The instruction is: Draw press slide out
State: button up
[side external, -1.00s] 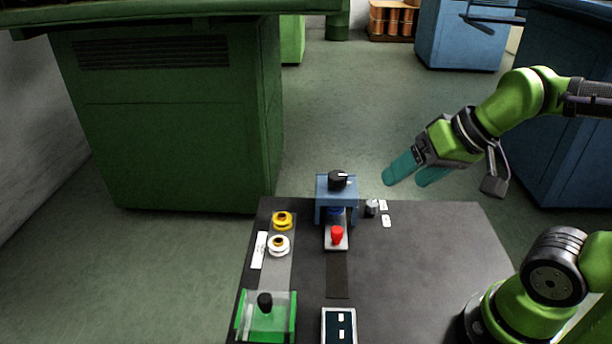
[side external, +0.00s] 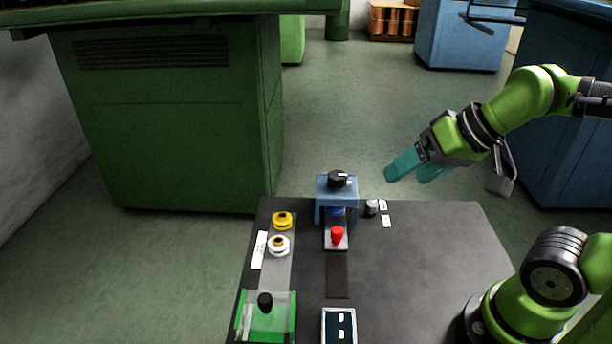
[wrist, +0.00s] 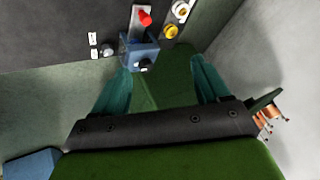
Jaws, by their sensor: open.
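The press is a blue frame (side external: 323,190) with a black knob (side external: 338,179) on top, at the back middle of the dark table. Its slide (side external: 337,246) is a pale plate with a red knob (side external: 337,234), partly out at the front of the frame. A dark blue part shows under the frame. My gripper (side external: 416,173) is open and empty, raised to the right of the press and apart from it. In the wrist view the press (wrist: 141,52) and red knob (wrist: 145,19) lie beyond my open teal fingers (wrist: 165,85).
Yellow (side external: 283,220) and white (side external: 279,244) spools sit on a strip at left. A green fixture (side external: 267,318) and a dark panel (side external: 339,325) stand at the front. A small grey cylinder (side external: 372,207) is right of the press. The table's right side (side external: 430,260) is clear.

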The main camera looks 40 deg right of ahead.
aim_at(337, 230)
jog(key=shift+f, duration=0.2)
jog(key=c, duration=0.3)
jog(key=w+f+g, duration=0.2)
jog(key=w, duration=0.2)
jog(key=w+a+f+g+h, duration=0.1)
jog(key=w+f+g, duration=0.1)
jog(key=w, duration=0.1)
jog(key=w+a+f+g, duration=0.1)
jog(key=w+f+g, duration=0.1)
jog(key=w, duration=0.2)
jog(key=shift+w, duration=0.3)
jog(key=shift+c, duration=0.4)
jog(key=f, duration=0.5)
jog(key=w+f+m, duration=0.1)
jog(key=f, duration=0.5)
jog(key=w+f+m+g+h, duration=0.1)
jog(key=f, duration=0.4)
jog(key=shift+w+d+f, duration=0.1)
jog(key=shift+d+f, duration=0.05)
jog(key=shift+f, duration=0.1)
